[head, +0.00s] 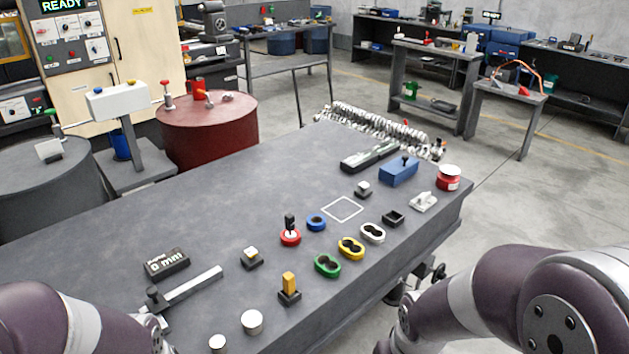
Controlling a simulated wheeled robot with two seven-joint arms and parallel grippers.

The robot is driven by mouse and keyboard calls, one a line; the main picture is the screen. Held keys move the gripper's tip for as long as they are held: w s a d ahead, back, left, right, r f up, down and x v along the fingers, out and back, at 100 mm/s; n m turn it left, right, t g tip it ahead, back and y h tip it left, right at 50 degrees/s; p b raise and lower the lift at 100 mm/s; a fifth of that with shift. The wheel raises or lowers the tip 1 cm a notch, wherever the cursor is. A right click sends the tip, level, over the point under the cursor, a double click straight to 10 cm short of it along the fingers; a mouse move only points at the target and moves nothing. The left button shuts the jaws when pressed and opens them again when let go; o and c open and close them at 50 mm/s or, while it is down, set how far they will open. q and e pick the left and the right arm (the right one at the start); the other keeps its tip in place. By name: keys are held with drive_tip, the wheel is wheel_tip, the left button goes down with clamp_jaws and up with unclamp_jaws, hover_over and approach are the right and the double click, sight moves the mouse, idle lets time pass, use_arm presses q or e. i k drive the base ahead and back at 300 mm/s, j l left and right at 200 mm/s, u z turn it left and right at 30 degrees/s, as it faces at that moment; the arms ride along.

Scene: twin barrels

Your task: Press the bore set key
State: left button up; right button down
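No key on the grey bench (110,215) carries a label I can read, so I cannot tell which one is the bore set key. A small black block with a pale and yellow top (251,257) stands near the bench's middle. A similar block with a pale top (362,189) stands farther back. A black display reading about "0 mm" (166,263) lies at the left, beside a grey bar gauge (190,288). My arms come in at the lower left and lower right corners. Neither gripper's fingertips can be made out.
Green (327,265), yellow (351,248) and white (373,233) two-hole pieces line the bench's right side. A yellow-topped block (289,288), a red ring with a black knob (290,235) and a blue box (398,172) stand there. A red drum (208,135) is beyond. The bench's left middle is clear.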

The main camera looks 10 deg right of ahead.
sight(363, 185)
drive_tip(key=i+l+u, duration=0.4)
drive_tip(key=l, duration=0.15)
drive_tip(key=i+l+u, duration=0.15)
drive_tip(key=l, duration=0.15)
drive_tip(key=i+l+u, duration=0.2)
drive_tip(key=l, duration=0.15)
drive_tip(key=l+u, duration=0.2)
drive_tip(key=l, duration=0.15)
drive_tip(key=i+l+u, duration=0.2)
drive_tip(key=l, duration=0.2)
drive_tip(key=i+l, duration=0.1)
drive_tip(key=l, duration=0.4)
drive_tip(key=i+l, duration=0.1)
drive_tip(key=l, duration=0.4)
drive_tip(key=i+l, duration=0.1)
drive_tip(key=l, duration=0.35)
drive_tip(key=i+l, duration=0.1)
drive_tip(key=l, duration=0.9)
drive_tip(key=i+u, duration=0.05)
drive_tip(key=i, duration=0.05)
